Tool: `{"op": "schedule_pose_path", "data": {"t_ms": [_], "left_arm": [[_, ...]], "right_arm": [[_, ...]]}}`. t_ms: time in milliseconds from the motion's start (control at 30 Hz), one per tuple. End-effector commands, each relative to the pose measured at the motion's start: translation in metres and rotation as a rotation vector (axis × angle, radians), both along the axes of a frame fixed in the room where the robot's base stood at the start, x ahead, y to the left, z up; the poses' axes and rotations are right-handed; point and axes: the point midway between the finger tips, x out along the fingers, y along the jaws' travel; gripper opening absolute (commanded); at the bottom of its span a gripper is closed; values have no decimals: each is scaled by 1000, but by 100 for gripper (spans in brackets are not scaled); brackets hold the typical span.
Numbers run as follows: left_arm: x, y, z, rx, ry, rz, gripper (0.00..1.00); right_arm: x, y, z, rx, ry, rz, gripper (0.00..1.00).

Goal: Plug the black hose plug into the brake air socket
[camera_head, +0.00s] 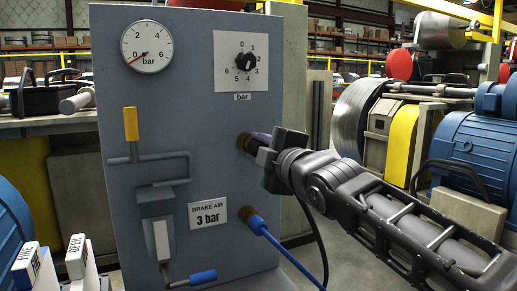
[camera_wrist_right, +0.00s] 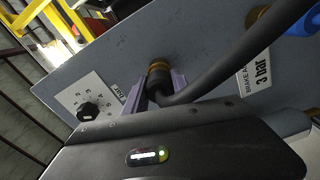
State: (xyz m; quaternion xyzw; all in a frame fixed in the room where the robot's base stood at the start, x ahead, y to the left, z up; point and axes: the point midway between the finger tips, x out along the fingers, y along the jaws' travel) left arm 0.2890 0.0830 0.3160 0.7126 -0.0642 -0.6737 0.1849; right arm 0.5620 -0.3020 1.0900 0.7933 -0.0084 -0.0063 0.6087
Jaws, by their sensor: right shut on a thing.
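My right gripper (camera_head: 258,144) is at the grey panel in front of the upper brass socket (camera_head: 243,140). Its purple fingers (camera_wrist_right: 160,92) are shut on the black hose plug, mostly hidden between them. In the right wrist view the plug end lines up with the brass socket (camera_wrist_right: 158,68) and looks against it; I cannot tell how deep it sits. The black hose (camera_wrist_right: 220,72) bends away from the fingers. A lower brass socket (camera_head: 246,213), right of the "BRAKE AIR 3 bar" label (camera_head: 208,214), has a blue hose plug (camera_head: 257,224) at it. My left gripper is out of view.
The panel (camera_head: 200,110) carries a gauge (camera_head: 146,50) with its needle near 0, a dial (camera_head: 246,61), a yellow-handled valve (camera_head: 131,124) and a blue-tipped lever (camera_head: 203,277). A blue hose (camera_head: 300,262) hangs below my right arm. Machinery stands behind on the right.

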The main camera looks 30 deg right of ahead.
Motion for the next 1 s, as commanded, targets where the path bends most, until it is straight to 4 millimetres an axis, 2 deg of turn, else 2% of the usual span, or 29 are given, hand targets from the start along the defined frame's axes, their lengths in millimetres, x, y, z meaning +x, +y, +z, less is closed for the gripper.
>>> {"op": "schedule_pose_path", "data": {"t_ms": [400,433,733,1000], "left_arm": [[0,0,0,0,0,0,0],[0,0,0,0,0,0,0],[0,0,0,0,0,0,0],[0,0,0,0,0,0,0]], "right_arm": [[4,0,1,0,-1,0,0],[4,0,1,0,-1,0,33],[4,0,0,0,0,0,57],[3,0,0,0,0,0,57]]}}
